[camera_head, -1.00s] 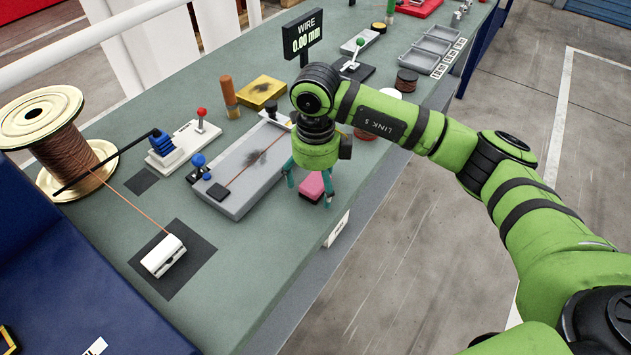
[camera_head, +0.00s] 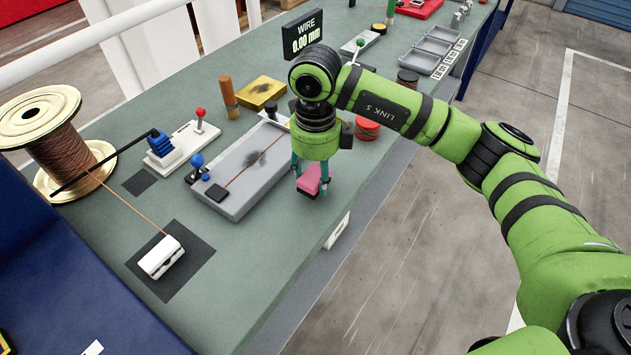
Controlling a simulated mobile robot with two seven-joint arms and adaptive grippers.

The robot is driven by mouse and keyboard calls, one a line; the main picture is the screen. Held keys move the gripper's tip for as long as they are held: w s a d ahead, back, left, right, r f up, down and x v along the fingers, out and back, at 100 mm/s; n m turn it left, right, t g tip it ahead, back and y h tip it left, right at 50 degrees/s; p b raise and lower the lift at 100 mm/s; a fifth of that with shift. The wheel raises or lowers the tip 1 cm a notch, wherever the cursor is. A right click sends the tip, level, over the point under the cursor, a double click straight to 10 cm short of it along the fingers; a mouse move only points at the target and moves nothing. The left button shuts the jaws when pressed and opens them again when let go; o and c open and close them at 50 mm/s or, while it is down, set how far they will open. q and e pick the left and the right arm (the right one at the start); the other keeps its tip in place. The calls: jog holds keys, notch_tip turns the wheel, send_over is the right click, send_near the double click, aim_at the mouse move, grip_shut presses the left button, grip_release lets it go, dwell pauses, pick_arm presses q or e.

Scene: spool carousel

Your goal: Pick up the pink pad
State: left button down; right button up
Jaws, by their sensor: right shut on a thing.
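The pink pad (camera_head: 309,178) is a small block near the front edge of the workbench. My right gripper (camera_head: 311,185) points down over it, with its teal fingers on either side, shut on the pad. The gripper body hides part of the pad's top. I cannot tell whether the pad touches the bench. My left gripper is not in view.
A grey tray (camera_head: 228,200) with a dark smudge lies left of the gripper. A yellow sponge-like block (camera_head: 261,92), a brown cylinder (camera_head: 228,97) and a red spool (camera_head: 367,130) stand nearby. A large copper wire spool (camera_head: 70,150) is at left. The bench's front edge is close.

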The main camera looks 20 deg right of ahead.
jog(key=shift+d+r+b, duration=0.2)
jog(key=shift+r+b, duration=0.1)
jog(key=shift+r, duration=0.55)
jog(key=s+d+r+b, duration=0.2)
jog(key=s+d+r, duration=0.2)
jog(key=d, duration=0.6)
jog(key=shift+d+r, duration=0.3)
jog(key=shift+r, duration=1.1)
jog(key=o, duration=0.6)
jog(key=c, duration=0.5)
jog(key=shift+o, duration=0.2)
